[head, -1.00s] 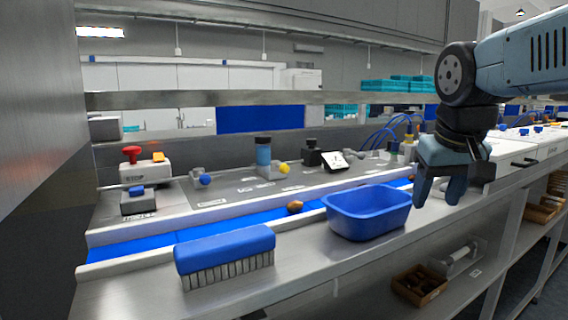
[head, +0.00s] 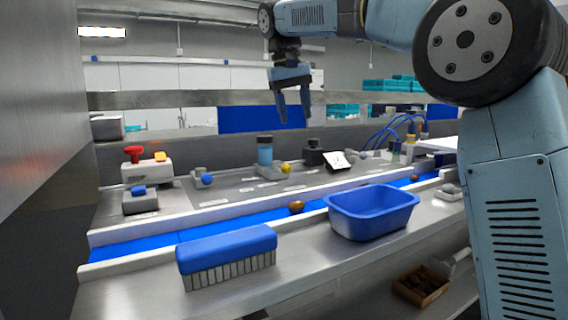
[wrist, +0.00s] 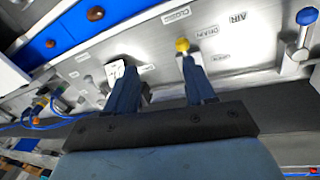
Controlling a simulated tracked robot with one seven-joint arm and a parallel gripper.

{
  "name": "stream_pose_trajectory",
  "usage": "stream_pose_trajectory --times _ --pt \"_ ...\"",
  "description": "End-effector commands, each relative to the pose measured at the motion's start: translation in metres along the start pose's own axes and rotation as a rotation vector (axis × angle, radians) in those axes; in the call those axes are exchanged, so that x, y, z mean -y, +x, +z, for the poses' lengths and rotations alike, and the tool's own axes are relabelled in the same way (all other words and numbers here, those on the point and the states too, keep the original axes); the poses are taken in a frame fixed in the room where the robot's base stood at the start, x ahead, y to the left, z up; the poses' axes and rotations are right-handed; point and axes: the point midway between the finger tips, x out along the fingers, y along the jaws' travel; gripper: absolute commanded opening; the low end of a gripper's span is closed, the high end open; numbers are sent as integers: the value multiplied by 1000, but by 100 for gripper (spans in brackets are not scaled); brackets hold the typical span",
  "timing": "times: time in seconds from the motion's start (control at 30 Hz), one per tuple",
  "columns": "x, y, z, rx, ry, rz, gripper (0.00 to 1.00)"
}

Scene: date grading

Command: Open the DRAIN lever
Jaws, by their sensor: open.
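In the wrist view the yellow knob (wrist: 182,45) shows at the tip of the right-hand finger, near the DRAIN label (wrist: 208,32). Its stem is mostly hidden by that finger. My gripper (head: 295,116) is open and empty, fingers pointing down, above the panel and apart from the knob in the head view. The fingers (wrist: 157,76) also show in the wrist view.
A blue-knobbed lever (head: 206,180) labelled AIR in the wrist view stands left of the yellow one. A dark device (head: 313,155) and a white gauge (head: 338,161) are to its right. A red stop button (head: 133,152), a blue tub (head: 371,225) and a blue brush (head: 227,247) surround the conveyor (head: 240,222).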

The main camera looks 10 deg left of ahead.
Motion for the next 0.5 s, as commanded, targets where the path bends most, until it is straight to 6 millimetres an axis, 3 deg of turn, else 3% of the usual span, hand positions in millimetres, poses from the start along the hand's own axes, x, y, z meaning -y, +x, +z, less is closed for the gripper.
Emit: stream_pose_trajectory --times 0.03,0.2,0.5 --pt "11 1 -11 10 -11 -2 54" --pt "33 0 -31 38 -25 1 54" --pt "42 10 -37 53 -30 3 54"
